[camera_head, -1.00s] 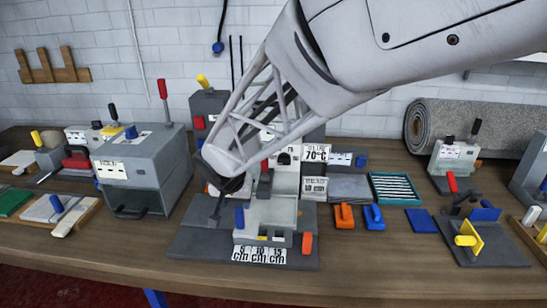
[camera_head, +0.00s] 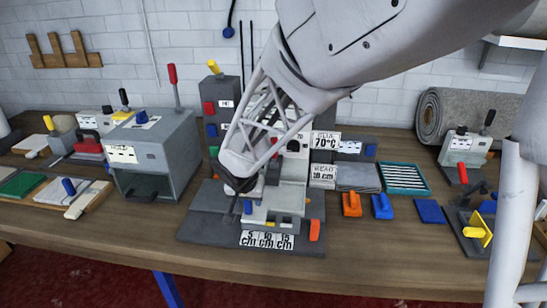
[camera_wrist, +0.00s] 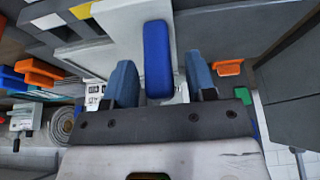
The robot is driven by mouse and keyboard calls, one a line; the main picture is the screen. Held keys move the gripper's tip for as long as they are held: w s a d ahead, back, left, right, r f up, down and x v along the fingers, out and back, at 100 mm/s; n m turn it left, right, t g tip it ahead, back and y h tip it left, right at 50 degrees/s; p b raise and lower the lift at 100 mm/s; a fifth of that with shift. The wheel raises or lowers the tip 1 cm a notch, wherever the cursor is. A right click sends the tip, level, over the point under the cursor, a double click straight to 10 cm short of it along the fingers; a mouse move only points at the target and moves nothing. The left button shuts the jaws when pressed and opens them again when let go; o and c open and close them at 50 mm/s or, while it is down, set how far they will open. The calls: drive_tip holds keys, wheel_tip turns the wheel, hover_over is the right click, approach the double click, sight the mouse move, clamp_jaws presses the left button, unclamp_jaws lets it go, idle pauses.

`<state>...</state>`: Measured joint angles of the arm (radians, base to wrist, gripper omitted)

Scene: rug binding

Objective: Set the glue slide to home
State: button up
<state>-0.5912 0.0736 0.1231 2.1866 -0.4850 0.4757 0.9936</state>
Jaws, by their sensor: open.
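The grey machine (camera_head: 292,197) with the glue sign (camera_head: 326,141), reading 70°C, stands at mid-table. A scale plate (camera_head: 266,240) marked 5, 10 and 15 cm is on its front. A small blue handle (camera_head: 248,207) shows at the front left of its pale block; I take it for the glue slide's handle. My gripper (camera_head: 240,200) is low beside this handle, partly dark and hard to make out. In the wrist view, my gripper (camera_wrist: 160,64) is open, with a finger on each side of the upright blue handle (camera_wrist: 158,45). I cannot tell whether the fingers touch it.
An orange lever (camera_head: 314,230) stands at the machine's right front. Orange (camera_head: 351,205) and blue (camera_head: 382,207) pieces lie to the right. A grey box (camera_head: 155,150) with a red-topped rod stands close on the left.

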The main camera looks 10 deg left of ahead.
drive_tip(key=shift+w+f, duration=0.15)
drive_tip(key=shift+f, duration=0.25)
clamp_jaws()
